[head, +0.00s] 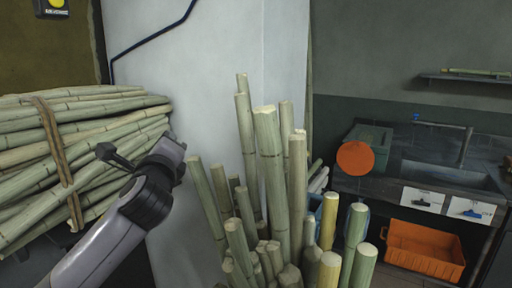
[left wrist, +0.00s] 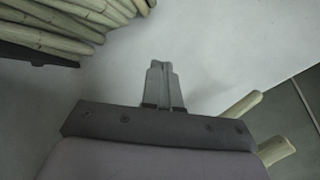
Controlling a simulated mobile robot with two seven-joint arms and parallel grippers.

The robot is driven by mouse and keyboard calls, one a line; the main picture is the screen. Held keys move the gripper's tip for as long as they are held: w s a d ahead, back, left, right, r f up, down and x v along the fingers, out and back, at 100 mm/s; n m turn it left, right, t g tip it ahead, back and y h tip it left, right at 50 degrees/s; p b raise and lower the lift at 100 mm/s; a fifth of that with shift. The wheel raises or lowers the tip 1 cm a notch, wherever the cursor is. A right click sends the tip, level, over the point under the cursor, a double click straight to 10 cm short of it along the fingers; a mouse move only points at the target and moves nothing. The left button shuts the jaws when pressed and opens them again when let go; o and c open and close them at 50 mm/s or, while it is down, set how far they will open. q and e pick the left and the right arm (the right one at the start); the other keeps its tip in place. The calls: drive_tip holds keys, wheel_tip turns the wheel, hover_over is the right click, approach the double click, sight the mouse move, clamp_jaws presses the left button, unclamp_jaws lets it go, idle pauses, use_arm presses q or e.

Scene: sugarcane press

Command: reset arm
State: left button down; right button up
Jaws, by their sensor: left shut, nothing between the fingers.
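My left arm comes in from the lower left in the head view, and my left gripper (head: 107,152) shows dark in front of a tied bundle of sugarcane (head: 85,125). In the left wrist view my left gripper (left wrist: 162,68) has its fingers together with nothing between them, against a pale wall. Ends of the bundled canes (left wrist: 80,22) show at the upper left there, apart from the fingers. My right gripper is in neither view.
Several upright canes (head: 270,150) stand in the middle, right of my left arm. Behind them at right are a sink counter (head: 400,188), an orange disc (head: 355,158) and an orange crate (head: 424,250). A pale wall (head: 190,75) rises behind my left arm.

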use_arm(q)
drive_tip(key=s+d+f+n+g+h, duration=0.1)
drive_tip(key=s+f+n+g+h, duration=0.3)
drive_tip(key=f, duration=1.1)
drive_tip(key=s+d+f+n+g+h, duration=0.15)
drive_tip(key=s+f+n, duration=0.4)
drive_tip(key=f, duration=1.05)
drive_tip(key=s+a+f+n+g, duration=0.2)
drive_tip(key=s+f+n, duration=0.4)
drive_tip(key=s, duration=0.6)
drive_tip(key=s+a+f+n+g, duration=0.1)
drive_tip(key=s+a+f+n, duration=0.1)
drive_tip(key=s+f+n, duration=0.4)
drive_tip(key=s+f, duration=0.5)
drive_tip(key=s, duration=0.1)
drive_tip(key=shift+s+a+n+g, duration=0.15)
drive_tip(key=shift+a+n+g, duration=0.05)
drive_tip(key=shift+n+g, duration=0.15)
drive_tip(key=shift+a+f+y, duration=0.1)
drive_tip(key=shift+f+y, duration=0.05)
drive_tip(key=shift+y, duration=0.1)
